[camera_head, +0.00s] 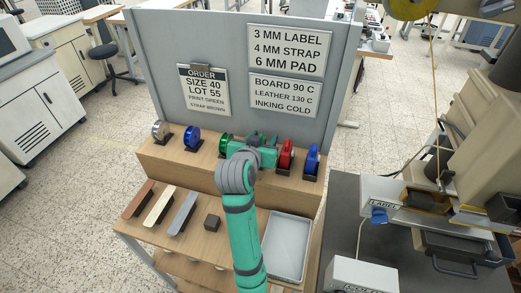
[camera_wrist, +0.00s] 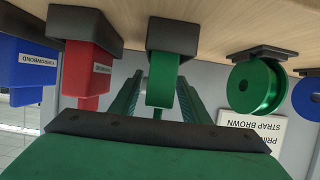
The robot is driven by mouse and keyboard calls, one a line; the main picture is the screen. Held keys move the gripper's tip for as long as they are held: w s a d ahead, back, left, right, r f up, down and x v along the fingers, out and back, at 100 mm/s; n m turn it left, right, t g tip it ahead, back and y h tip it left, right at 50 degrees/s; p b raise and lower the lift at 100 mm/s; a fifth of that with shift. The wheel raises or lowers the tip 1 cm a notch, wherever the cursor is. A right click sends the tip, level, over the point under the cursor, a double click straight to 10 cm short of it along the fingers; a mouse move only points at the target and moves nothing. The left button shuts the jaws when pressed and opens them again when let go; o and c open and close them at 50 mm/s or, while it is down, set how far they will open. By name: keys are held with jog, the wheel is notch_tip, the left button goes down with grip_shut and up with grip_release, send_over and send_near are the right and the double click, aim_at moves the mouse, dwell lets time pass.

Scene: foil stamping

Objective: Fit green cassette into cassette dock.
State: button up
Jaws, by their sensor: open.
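The green cassette (camera_wrist: 162,72) is in its dark holder (camera_wrist: 173,36) on the shelf, beside a red cassette (camera_wrist: 88,70). My gripper (camera_wrist: 158,92) is open, with one finger on each side of the green cassette. I see narrow gaps between cassette and fingers in the wrist view. In the head view my gripper (camera_head: 257,142) is at the upper shelf, left of the red cassette (camera_head: 286,154), and largely hides the green cassette. I cannot tell for sure which part is the cassette dock; a machine (camera_head: 440,205) with a LABEL sign stands at the right.
A blue cassette (camera_head: 312,158) stands right of the red one. Green (camera_head: 226,144), blue (camera_head: 192,137) and gold (camera_head: 160,130) spools stand to the left. A grey sign panel (camera_head: 235,55) rises behind. Bars, a dark block and a grey tray (camera_head: 287,245) lie on the lower shelf.

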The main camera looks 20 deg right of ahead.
jog(key=shift+r, duration=0.1)
grip_shut()
jog(key=shift+r, duration=0.15)
